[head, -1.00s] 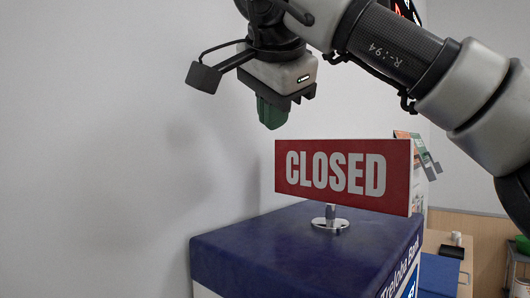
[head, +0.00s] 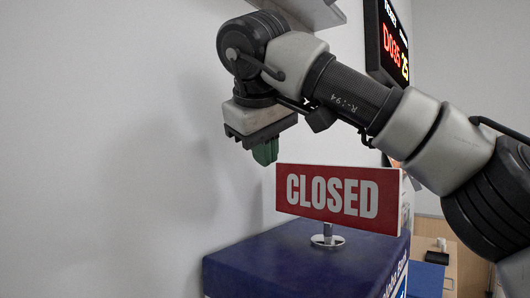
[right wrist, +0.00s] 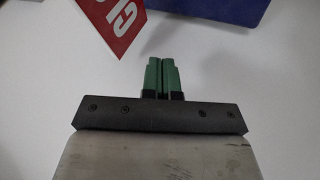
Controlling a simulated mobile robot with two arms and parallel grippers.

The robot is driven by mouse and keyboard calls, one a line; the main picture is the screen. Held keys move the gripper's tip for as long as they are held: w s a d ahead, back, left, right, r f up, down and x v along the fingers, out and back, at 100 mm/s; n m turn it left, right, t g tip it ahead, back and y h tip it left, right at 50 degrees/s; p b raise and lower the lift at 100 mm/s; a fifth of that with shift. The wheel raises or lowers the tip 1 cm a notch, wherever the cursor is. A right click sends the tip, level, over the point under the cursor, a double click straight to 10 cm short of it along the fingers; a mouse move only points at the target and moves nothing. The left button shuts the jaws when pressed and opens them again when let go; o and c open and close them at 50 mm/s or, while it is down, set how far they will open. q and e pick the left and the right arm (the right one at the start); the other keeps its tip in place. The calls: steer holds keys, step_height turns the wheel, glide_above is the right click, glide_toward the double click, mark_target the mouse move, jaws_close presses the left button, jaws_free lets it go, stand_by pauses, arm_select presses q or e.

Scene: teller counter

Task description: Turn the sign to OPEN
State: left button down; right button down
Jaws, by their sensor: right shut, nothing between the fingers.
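The sign (head: 340,198) is a red board with white letters reading CLOSED. It stands upright on a short metal post (head: 327,237) on top of a blue-topped counter (head: 300,265). A red corner of the sign (right wrist: 118,22) shows at the top of the right wrist view. My right gripper (head: 265,152) has green fingers that are shut and empty. They point down just above and left of the sign's upper left corner; I cannot tell whether they touch it. In the right wrist view, the shut fingers (right wrist: 162,78) are apart from the visible sign corner. My left gripper is not in view.
A plain wall (head: 100,150) stands at the left, behind my right gripper. A dark display with lit red characters (head: 393,42) hangs at the upper right. A wooden desk (head: 436,255) with a dark item stands at the lower right.

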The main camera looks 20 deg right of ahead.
mark_target(283, 200)
steer(key=w+d+f+p, duration=0.1)
steer(key=w+d+f, duration=0.1)
steer(key=w+f, duration=0.1)
steer(key=w+d+f+p, duration=0.2)
steer(key=w+d+f, duration=0.1)
steer(key=shift+w+d+p, duration=0.2)
steer(key=shift+p, duration=0.1)
steer(key=shift+a, duration=0.15)
steer(key=shift+w, duration=0.1)
